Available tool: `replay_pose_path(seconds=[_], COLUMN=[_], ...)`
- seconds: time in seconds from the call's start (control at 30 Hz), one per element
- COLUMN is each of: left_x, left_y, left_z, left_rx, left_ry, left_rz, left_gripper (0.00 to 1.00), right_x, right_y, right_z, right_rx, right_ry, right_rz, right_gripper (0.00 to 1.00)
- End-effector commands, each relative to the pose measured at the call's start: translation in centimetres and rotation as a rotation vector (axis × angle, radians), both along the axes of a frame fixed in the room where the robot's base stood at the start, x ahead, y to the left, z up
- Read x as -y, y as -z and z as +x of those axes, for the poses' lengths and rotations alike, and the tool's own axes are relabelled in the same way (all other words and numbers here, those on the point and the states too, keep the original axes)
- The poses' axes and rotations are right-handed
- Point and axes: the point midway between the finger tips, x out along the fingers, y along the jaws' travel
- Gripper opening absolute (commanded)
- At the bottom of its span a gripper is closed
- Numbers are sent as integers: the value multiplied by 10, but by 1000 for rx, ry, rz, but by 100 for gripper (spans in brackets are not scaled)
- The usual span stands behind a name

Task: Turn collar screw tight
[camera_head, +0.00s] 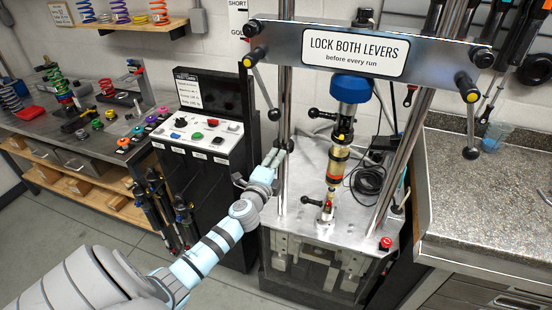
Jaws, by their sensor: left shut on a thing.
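The shock dyno has a silver crossbeam (285,45) on two upright columns. A shock absorber (338,160) with a gold body and blue top stands upright between them. My left gripper (279,150) is beside the left column (286,100), at about the height of the shock's middle. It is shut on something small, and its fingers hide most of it. I cannot make out the collar screw clearly. Black ball-ended handles show near the shock's upper end (314,113) and lower end (307,199). My right gripper is out of view.
A control panel (205,135) stands left of the dyno, behind my left arm. A coiled black cable (368,180) lies behind the shock. A speckled counter (490,190) is at right.

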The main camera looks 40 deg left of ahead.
Motion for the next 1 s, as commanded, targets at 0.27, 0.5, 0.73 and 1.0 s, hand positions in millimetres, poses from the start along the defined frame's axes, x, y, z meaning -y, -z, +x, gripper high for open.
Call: replay_pose_path(seconds=[0.27,0.5,0.73,1.0], left_x=[0,0,0,0], left_y=[-1,-1,-1,0], left_z=[0,0,0,0], left_rx=[-30,-35,-35,-36], left_ry=[0,1,1,1], left_rz=[89,108,108,107], left_gripper=[0,0,0,38], right_x=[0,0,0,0], right_y=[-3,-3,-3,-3], right_z=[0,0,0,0], right_rx=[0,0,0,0], right_ry=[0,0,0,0], right_rz=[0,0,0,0], right_gripper=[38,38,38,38])
